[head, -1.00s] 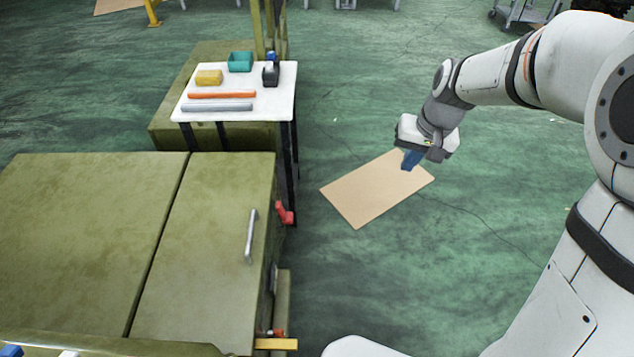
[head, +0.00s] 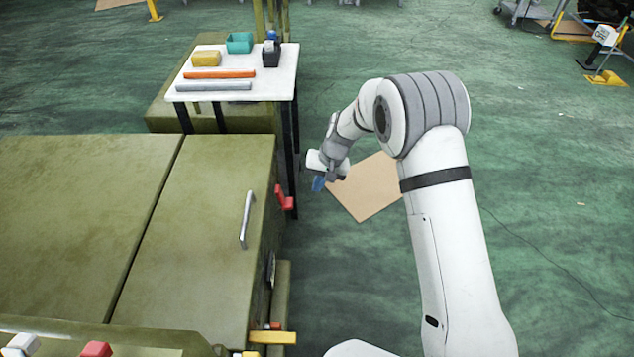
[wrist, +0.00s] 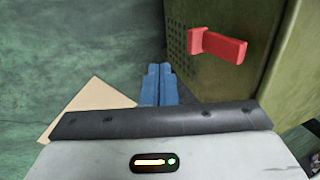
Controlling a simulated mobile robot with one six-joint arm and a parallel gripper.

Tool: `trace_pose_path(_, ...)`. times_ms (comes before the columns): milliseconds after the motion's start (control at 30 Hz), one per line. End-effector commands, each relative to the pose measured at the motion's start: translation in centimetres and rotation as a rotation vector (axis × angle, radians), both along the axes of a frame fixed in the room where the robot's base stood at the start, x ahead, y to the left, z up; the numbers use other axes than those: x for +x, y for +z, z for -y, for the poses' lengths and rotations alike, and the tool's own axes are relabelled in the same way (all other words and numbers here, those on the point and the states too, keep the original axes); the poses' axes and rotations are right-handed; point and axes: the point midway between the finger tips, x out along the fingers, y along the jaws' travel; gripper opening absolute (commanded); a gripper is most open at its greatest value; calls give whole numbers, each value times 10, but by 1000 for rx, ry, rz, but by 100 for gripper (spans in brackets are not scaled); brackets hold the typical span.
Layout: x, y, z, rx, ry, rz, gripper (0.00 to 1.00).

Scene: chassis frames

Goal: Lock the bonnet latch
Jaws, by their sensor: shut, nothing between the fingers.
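The bonnet is an olive-green lid (head: 190,225) with a grey bar handle (head: 246,220) near its right edge. A red latch lever (head: 285,198) sticks out from the side of the green body, below the lid's edge. In the wrist view the red lever (wrist: 218,46) is at the upper right, beside a patch of small holes in the green panel. My gripper (head: 318,184) is to the right of the red lever, apart from it. Its blue fingers (wrist: 159,84) are together with nothing between them.
A white-topped table (head: 275,90) with orange and grey bars, bins and a black item stands behind the bonnet. A yellow lever (head: 272,337) sticks out at the lower side. A cardboard sheet (head: 370,190) lies on the open green floor.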

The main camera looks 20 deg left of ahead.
Motion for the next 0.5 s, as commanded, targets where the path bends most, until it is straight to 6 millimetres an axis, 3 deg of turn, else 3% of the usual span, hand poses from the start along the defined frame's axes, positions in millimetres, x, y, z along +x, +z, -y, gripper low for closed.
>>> trace_pose_path(100, -4, -30, -7, -2, 1, -3, 0)
trace_pose_path(267, -7, -61, -16, -2, 1, -1, 0)
trace_pose_path(500, -19, -65, -45, 0, 1, 1, 0)
